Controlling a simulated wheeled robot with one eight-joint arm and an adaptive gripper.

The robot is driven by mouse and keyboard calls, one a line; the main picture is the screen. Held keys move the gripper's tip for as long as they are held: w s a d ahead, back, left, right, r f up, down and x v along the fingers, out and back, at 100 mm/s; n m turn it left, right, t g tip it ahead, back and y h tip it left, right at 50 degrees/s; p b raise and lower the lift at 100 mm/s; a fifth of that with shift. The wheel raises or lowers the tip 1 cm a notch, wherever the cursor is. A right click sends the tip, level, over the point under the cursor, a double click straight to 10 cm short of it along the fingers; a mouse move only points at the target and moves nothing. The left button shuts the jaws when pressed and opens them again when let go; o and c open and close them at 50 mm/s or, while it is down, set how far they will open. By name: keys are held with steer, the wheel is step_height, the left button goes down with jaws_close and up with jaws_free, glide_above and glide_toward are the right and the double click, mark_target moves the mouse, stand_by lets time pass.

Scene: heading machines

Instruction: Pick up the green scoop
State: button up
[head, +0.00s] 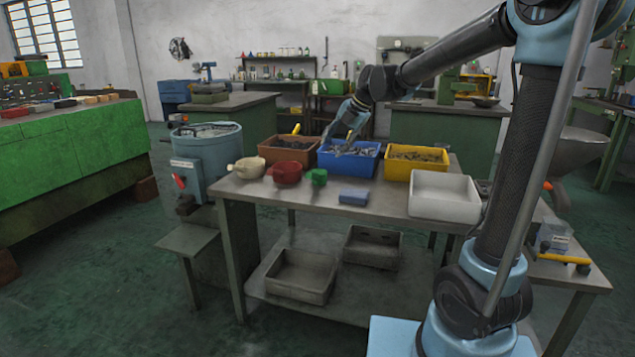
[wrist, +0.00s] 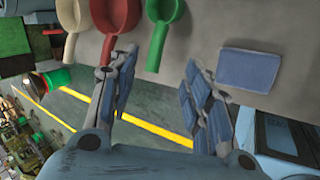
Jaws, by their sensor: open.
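The green scoop (head: 318,177) lies on the metal table in the head view, right of the red scoop and left of a blue block. In the wrist view the green scoop (wrist: 165,14) is at the top, its handle pointing down toward my gripper. My gripper (wrist: 161,58) is open and empty, its two fingers spread either side of the handle's line, with the handle end just above the gap. In the head view my gripper (head: 342,138) appears over the blue bin area, behind the scoop; its height above the table is hard to tell.
A red scoop (head: 286,173) and a cream scoop (head: 248,168) lie left of it. The blue block (head: 354,196) is to its right. Brown (head: 287,156), blue (head: 348,163) and yellow (head: 415,168) bins stand behind; a white tray (head: 444,196) stands right. The table front is clear.

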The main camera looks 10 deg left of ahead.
mark_target(315, 174)
steer(key=x, duration=1.1)
steer(key=shift+s+a+x, duration=0.1)
steer(key=shift+s+x, duration=0.05)
steer(key=shift+x, duration=1.2)
steer(key=shift+s+a+x, duration=0.1)
steer(key=shift+x, duration=1.2)
steer(key=shift+r, duration=0.1)
jaws_close()
